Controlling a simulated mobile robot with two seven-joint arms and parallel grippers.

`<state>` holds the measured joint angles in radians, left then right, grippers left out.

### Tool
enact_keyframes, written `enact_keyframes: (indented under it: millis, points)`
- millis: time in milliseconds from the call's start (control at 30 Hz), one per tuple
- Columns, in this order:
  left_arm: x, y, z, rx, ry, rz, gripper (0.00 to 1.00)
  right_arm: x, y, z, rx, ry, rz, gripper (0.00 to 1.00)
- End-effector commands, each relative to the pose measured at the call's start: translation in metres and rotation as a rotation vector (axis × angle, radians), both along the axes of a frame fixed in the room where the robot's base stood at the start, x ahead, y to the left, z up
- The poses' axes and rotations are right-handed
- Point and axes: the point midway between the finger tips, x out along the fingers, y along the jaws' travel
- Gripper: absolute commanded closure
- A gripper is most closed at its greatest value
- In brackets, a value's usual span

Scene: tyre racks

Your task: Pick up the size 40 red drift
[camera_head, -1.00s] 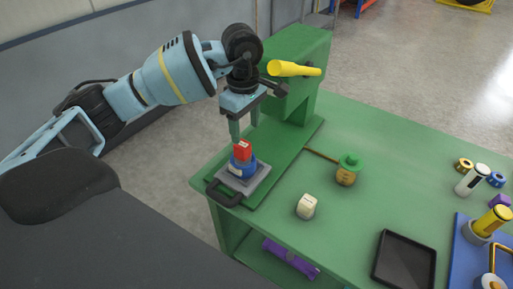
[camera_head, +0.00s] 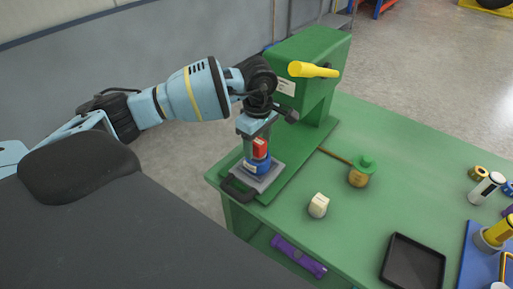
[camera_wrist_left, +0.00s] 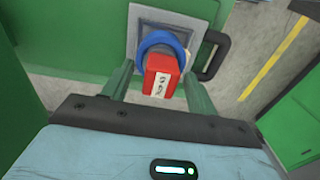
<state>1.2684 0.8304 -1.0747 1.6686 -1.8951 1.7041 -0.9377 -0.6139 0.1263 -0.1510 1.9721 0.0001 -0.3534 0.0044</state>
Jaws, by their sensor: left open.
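The red drift (camera_head: 260,148) stands upright in a blue ring-shaped part (camera_head: 257,166) on a grey plate (camera_head: 268,180) at the green press. In the left wrist view the red drift (camera_wrist_left: 161,78) carries a white label, too blurred to read, and the blue ring (camera_wrist_left: 160,42) surrounds its far end. My left gripper (camera_head: 255,145) is open at the red drift. In the left wrist view its green fingers (camera_wrist_left: 160,90) lie on either side of the drift, with small gaps showing. My right gripper is out of view.
The green press (camera_head: 310,70) with a yellow handle (camera_head: 313,70) rises just behind my gripper. A black handle (camera_head: 235,190) juts from the plate.

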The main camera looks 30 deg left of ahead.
Motion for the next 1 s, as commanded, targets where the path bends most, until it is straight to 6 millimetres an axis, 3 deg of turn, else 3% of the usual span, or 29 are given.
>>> enact_keyframes:
  millis: [333, 767, 1000]
  points:
    - [-0.0004, -0.0003, -0.0095, 0.000, 0.002, -0.001, 0.43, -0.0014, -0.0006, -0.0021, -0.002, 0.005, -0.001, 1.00]
    - [-0.0001, -0.0004, -0.0088, 0.000, 0.001, -0.001, 0.98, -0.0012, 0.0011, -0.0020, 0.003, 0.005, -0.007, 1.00]
    - [0.0001, -0.0004, -0.0074, -0.001, 0.000, -0.001, 0.98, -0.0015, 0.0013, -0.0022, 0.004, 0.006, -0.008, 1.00]
